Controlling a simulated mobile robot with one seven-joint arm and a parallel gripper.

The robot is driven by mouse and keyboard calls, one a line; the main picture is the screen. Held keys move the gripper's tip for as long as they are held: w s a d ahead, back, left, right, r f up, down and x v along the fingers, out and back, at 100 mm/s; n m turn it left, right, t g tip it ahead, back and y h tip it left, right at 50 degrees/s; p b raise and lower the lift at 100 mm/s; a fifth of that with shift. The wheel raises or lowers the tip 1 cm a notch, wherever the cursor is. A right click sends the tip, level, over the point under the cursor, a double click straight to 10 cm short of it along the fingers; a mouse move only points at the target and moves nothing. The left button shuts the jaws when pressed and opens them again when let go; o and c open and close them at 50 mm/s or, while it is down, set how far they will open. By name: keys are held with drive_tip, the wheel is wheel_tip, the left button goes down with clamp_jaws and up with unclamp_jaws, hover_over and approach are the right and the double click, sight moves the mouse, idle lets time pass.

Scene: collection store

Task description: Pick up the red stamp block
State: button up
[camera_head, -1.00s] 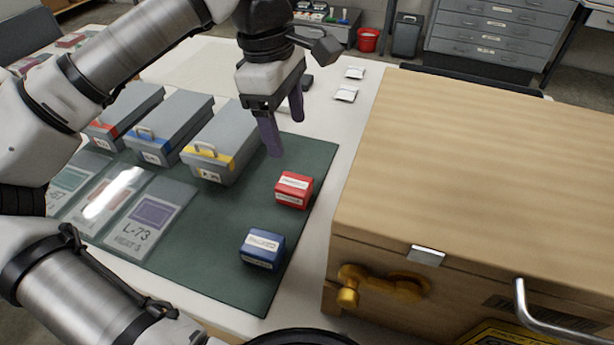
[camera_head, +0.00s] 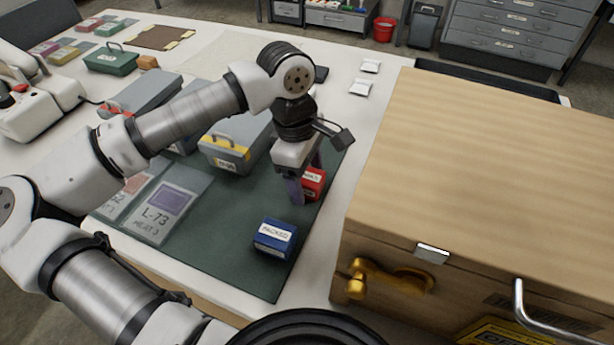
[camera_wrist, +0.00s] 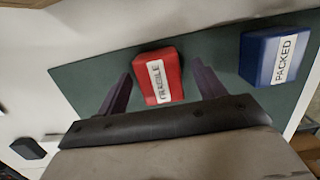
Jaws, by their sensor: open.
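The red stamp block (camera_wrist: 172,71), with a white label reading "FRAGILE", lies on the dark green mat (camera_head: 230,262). In the wrist view it shows between and just beyond the two fingers of my gripper (camera_wrist: 161,88), which is open and empty. In the head view my gripper (camera_head: 308,180) points down at the red block (camera_head: 315,186), and its fingers hide part of the block. I cannot tell whether a finger touches it. A blue block (camera_head: 272,246) labelled "PACKED" sits on the mat nearer the front, and it also shows at right in the wrist view (camera_wrist: 258,58).
A large wooden crate (camera_head: 480,140) with a brass latch (camera_head: 388,279) stands close on the right. Grey cases (camera_head: 240,135) stand on the mat to the left, with flat labelled sleeves (camera_head: 165,215) before them. White packets (camera_head: 362,87) lie farther back.

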sight(307, 175)
drive_tip(key=shift+d+f, duration=0.1)
drive_tip(key=shift+f, duration=0.25)
drive_tip(key=c, duration=1.1)
drive_tip(key=shift+r, duration=0.1)
wheel_tip(307, 175, up, 20)
drive_tip(key=b, duration=0.2)
drive_tip(key=o, duration=0.5)
drive_tip(key=shift+c, duration=1.4)
